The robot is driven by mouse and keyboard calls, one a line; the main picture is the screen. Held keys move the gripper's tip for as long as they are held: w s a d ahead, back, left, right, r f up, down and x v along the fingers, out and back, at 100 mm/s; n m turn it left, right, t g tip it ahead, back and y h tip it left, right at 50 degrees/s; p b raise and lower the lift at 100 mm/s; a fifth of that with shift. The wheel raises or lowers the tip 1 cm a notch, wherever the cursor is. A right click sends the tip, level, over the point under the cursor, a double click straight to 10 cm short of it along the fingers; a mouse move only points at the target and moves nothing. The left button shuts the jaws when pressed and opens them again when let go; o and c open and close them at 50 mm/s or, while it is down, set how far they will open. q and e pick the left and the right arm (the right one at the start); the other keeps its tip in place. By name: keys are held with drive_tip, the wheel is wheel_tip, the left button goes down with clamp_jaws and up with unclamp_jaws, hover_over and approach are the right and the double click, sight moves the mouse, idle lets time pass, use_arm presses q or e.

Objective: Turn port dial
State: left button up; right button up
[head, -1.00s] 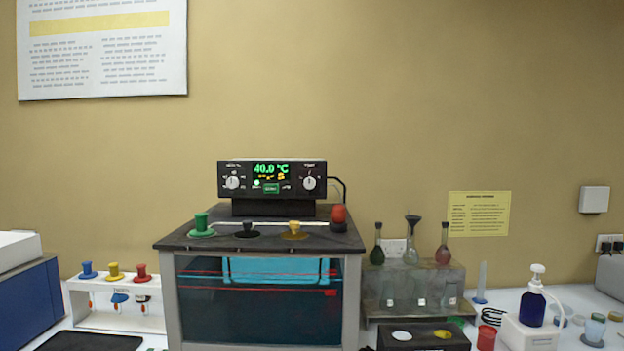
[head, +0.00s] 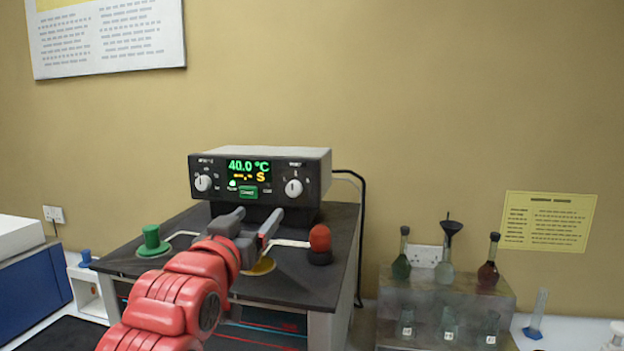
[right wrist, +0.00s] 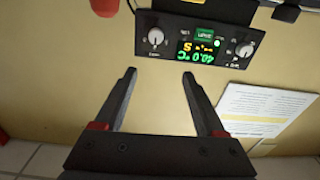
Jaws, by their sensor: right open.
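A black control box (head: 262,178) with a lit "40.0 °C" display (head: 247,172) stands on the bath's dark top. It has a white left dial (head: 203,183) and a white right dial (head: 293,188); the small labels are too blurred to tell which is the port dial. My right gripper (head: 257,216) is open and empty just in front of the box, below its face and apart from both dials. In the right wrist view, the box appears upside down beyond the open fingers (right wrist: 160,75), with the right dial (right wrist: 155,37) above the gap. My left gripper is out of view.
A red knob (head: 320,238) stands on the bath top right of my gripper, and a green knob (head: 152,240) stands left. A yellow disc (head: 260,266) is partly hidden by my arm. A flask rack (head: 447,300) stands to the right.

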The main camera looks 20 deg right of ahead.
drive_tip(key=p, duration=0.7)
approach(292, 189)
drive_tip(key=shift+m+g, duration=0.3)
drive_tip(key=shift+g, duration=0.1)
drive_tip(key=x, duration=0.5)
drive_tip(key=r+x, duration=0.1)
drive_tip(key=x, duration=0.1)
drive_tip(key=shift+w+d, duration=0.15)
drive_tip(key=shift+w, duration=0.1)
drive_tip(key=shift+w+d+f, duration=0.2)
drive_tip(key=shift+w+d, duration=0.05)
drive_tip(key=shift+w, duration=0.2)
clamp_jaws()
